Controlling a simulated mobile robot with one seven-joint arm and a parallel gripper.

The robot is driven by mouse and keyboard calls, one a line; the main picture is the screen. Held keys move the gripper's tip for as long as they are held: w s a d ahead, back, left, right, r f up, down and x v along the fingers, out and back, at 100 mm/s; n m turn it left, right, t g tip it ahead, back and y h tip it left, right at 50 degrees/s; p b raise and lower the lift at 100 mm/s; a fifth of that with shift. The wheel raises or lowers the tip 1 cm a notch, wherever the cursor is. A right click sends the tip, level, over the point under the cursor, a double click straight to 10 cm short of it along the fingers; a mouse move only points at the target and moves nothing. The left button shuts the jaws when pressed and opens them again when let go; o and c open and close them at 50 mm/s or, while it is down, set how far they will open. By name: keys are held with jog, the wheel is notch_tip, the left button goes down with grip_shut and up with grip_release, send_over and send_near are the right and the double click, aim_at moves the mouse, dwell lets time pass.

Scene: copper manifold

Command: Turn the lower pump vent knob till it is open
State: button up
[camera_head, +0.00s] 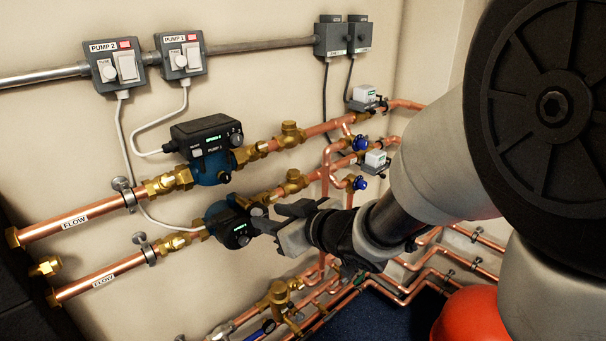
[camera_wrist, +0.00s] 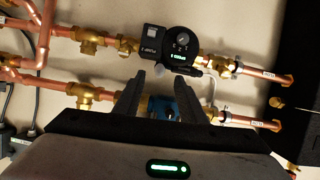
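The lower pump (camera_head: 231,231) has a blue body and a black round face with a small green display. My gripper partly covers its right side in the head view. In the wrist view, which looks upside down, its black face (camera_wrist: 184,62) is near the top, with a small grey round knob (camera_wrist: 182,40). I cannot tell the knob's setting. My gripper (camera_wrist: 162,80) is open, with a clear gap between its fingers. It also shows in the head view (camera_head: 259,217), close to the pump face. Contact cannot be told.
The upper pump (camera_head: 207,148) sits just above, and its blue body (camera_wrist: 167,108) shows between my fingers. Copper pipes with brass valves (camera_head: 291,134) run beside both pumps. Grey switch boxes (camera_head: 182,55) hang on the wall. A red rounded object (camera_head: 468,318) is at lower right.

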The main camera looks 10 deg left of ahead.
aim_at(254, 211)
jog(key=x, duration=0.5)
jog(key=shift+w+a+f, duration=0.15)
jog(key=shift+w+a, duration=0.1)
grip_shut()
